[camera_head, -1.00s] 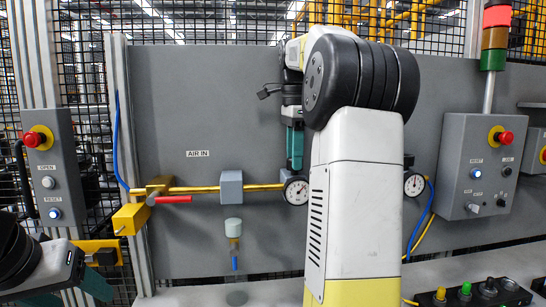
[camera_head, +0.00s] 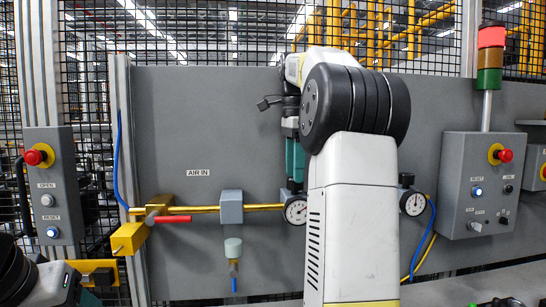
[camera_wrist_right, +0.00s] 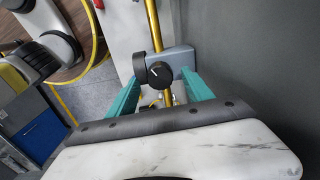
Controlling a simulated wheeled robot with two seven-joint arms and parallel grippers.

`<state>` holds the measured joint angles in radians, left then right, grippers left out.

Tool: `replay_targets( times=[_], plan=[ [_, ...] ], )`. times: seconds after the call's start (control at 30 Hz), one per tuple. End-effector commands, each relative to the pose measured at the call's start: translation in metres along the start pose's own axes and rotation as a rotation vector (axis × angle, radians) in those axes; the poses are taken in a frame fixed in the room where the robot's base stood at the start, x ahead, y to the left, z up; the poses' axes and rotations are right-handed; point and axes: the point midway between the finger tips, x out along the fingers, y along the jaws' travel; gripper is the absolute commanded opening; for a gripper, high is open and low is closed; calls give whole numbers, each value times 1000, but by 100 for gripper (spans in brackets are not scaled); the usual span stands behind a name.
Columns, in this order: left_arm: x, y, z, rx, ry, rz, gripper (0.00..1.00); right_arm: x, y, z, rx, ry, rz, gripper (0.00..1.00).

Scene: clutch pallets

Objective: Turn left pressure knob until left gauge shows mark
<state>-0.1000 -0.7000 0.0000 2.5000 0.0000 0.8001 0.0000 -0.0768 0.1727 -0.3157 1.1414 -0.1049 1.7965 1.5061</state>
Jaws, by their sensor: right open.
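The left gauge (camera_head: 295,211) is a white dial on the brass pipe, its fine marks too small to read. A black knob (camera_wrist_right: 155,74) with a white line sits on a grey-blue regulator block (camera_wrist_right: 181,58) in the right wrist view. My right gripper (camera_head: 294,178), with teal fingers, points down above the left gauge. In the wrist view its open fingers (camera_wrist_right: 162,80) lie on either side of the knob, with no clear contact visible. My left gripper (camera_head: 78,293) is partly in view at the lower left, its jaw state unclear.
The right gauge (camera_head: 413,203) is right of my arm, which hides the pipe between the gauges. A red-handled valve (camera_head: 172,219) and a grey pipe block (camera_head: 231,206) are on the left. Button boxes (camera_head: 52,190) (camera_head: 480,185) flank the panel.

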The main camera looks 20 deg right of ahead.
Motion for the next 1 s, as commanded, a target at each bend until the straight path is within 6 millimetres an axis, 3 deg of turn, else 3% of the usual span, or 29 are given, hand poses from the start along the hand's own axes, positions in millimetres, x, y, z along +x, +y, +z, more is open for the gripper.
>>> replay_targets(
  times=[0.2, 0.4, 1.0],
  plan=[
    [0, 0, 0, 0, 0, 0, 64, -35, -1, 0, 1, 1, -3, 59],
    [0, 0, 0, 0, 0, 0, 64, -52, -1, 0, 1, 1, -2, 59],
    [0, 0, 0, 0, 0, 0, 64, -57, 0, 0, -4, -1, -3, 59]
  ],
)
